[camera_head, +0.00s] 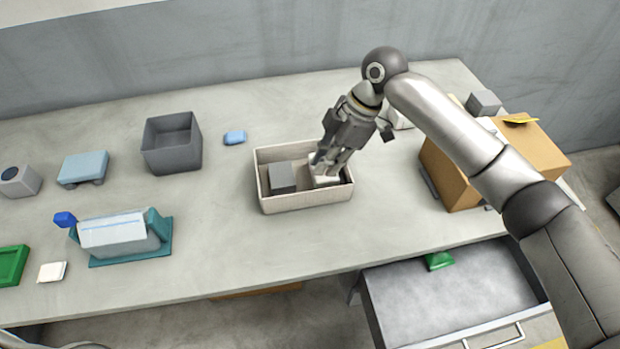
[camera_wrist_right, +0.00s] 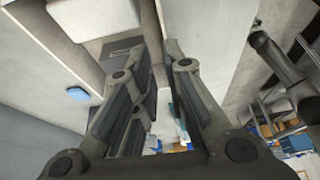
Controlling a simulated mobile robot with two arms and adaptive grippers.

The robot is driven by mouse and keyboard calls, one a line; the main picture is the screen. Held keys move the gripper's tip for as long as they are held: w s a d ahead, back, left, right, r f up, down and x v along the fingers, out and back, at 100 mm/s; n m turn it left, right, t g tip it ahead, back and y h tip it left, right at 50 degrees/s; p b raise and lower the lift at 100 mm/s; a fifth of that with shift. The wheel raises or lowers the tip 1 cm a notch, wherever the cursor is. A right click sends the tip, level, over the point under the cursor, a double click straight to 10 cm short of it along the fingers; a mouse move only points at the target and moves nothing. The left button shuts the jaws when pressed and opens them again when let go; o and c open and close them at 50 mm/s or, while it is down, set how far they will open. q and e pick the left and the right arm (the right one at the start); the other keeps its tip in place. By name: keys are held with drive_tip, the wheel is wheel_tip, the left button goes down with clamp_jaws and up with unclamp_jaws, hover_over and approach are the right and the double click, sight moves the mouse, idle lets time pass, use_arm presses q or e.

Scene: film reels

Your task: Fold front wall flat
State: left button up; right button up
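A beige, open-topped bin (camera_head: 263,190) stands upright near the middle of the table, its front wall (camera_head: 305,202) standing. Inside it lie a grey block (camera_head: 282,177) at left and a white piece (camera_head: 326,181) at right. My right gripper (camera_head: 321,163) reaches down into the bin's right half, beside the white piece. In the right wrist view its two fingers (camera_wrist_right: 157,52) are a narrow gap apart, near pale wall surfaces. Whether they grip anything is unclear. My left gripper is not in view.
A grey open box (camera_head: 185,158) and a small blue block (camera_head: 235,137) stand left of the bin. A brown cardboard box (camera_head: 458,182) stands at right under my right arm. A teal stand with a white piece (camera_head: 118,235) is at left. Table front centre is clear.

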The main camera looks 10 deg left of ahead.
sight(308, 193)
drive_tip(key=x, duration=0.2)
drive_tip(key=p+x, duration=0.1)
drive_tip(key=x, duration=0.2)
drive_tip(key=s+p+x, duration=0.1)
drive_tip(key=x, duration=0.2)
drive_tip(key=shift+a+f, duration=0.15)
drive_tip(key=shift+x, duration=0.8)
drive_tip(key=shift+c, duration=0.2)
clamp_jaws()
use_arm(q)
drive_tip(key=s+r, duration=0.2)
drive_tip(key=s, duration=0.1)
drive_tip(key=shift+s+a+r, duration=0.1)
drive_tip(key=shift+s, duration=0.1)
